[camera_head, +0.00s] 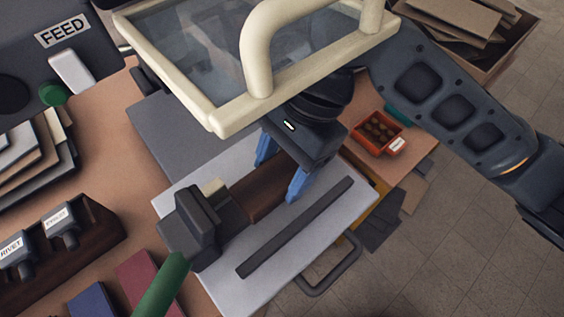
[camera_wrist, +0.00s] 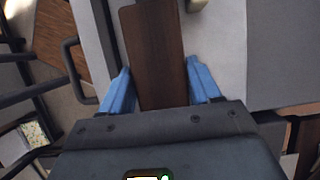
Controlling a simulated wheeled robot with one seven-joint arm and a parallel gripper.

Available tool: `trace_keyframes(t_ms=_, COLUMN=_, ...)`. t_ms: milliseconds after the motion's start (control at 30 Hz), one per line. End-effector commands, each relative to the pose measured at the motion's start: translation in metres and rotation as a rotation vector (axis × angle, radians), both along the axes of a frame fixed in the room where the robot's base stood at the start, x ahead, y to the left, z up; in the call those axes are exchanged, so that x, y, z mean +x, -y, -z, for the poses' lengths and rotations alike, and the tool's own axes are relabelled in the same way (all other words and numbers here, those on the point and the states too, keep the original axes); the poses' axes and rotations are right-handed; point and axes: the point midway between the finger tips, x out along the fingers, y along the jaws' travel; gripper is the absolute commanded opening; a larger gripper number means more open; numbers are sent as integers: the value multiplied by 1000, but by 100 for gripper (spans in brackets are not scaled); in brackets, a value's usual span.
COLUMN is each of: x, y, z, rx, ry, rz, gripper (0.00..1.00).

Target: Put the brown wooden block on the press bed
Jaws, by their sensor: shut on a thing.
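The brown wooden block (camera_head: 262,191) is between the blue fingers of my gripper (camera_head: 281,172), which is shut on it. In the wrist view the block (camera_wrist: 153,45) runs away from the fingers, with one finger at each side. The press bed (camera_head: 236,288) is the light grey plate under the block; a pale part of it also shows in the wrist view (camera_wrist: 217,45). The block is over the bed, beside a dark clamp-like part (camera_head: 196,222). I cannot tell whether its underside touches the bed. Its end near that part is partly hidden.
A dark bar (camera_head: 295,228) lies across the bed. A cream-framed clear guard (camera_head: 205,60) stands above my gripper. A green handle (camera_head: 163,287) rises at the front. A red bin (camera_head: 378,132) is to the right, and a rack of stamps (camera_head: 55,245) to the left.

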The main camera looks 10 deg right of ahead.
Motion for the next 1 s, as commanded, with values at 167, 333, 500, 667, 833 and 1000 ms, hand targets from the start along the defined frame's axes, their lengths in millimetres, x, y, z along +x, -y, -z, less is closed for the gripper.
trace_keyframes(t_ms=167, x=0, y=0, z=0, rx=1, ry=-1, rz=0, gripper=23)
trace_keyframes(t_ms=333, x=0, y=0, z=2, rx=0, ry=0, rz=0, gripper=71)
trace_keyframes(t_ms=500, x=0, y=0, z=2, rx=0, ry=0, rz=0, gripper=87)
trace_keyframes(t_ms=667, x=0, y=0, z=2, rx=0, ry=0, rz=0, gripper=88)
trace_keyframes(t_ms=833, x=0, y=1, z=-2, rx=0, ry=0, rz=-1, gripper=88)
trace_keyframes(t_ms=1000, x=6, y=8, z=-23, rx=0, ry=2, rz=0, gripper=88)
